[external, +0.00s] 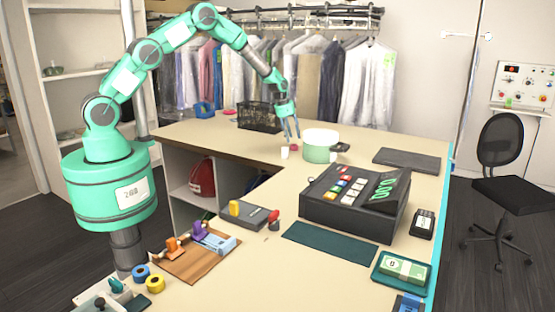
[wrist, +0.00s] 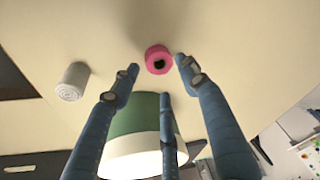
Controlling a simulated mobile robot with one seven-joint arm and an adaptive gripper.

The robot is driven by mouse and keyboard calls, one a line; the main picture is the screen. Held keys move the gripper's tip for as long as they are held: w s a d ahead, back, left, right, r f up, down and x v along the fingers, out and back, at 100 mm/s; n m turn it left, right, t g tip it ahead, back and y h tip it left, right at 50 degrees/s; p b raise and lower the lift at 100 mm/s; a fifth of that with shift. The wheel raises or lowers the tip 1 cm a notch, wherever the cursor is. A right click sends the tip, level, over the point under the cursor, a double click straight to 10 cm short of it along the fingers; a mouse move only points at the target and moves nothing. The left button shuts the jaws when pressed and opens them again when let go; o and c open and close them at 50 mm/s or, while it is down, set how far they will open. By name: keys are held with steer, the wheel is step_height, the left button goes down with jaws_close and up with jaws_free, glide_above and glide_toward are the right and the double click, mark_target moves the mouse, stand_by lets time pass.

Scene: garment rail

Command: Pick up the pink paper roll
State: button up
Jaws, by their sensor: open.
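The pink paper roll (wrist: 158,49) stands on the counter in the wrist view, its dark core hole facing the camera. It shows as a small pink spot in the external view (external: 294,147). My gripper (wrist: 157,72) is open and empty, its blue fingers spread around the near side of the roll in the picture. In the external view my gripper (external: 292,135) points down just above the roll. I cannot tell whether any finger touches it.
A green-and-white round container (wrist: 130,150) is close by, partly behind my fingers. A black wire basket (external: 258,117) and a cash register (external: 352,213) also stand on the counter.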

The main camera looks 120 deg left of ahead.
mark_target(294, 145)
steer(key=shift+f, duration=0.1)
steer(key=shift+x, duration=2.45)
steer(key=c, duration=0.8)
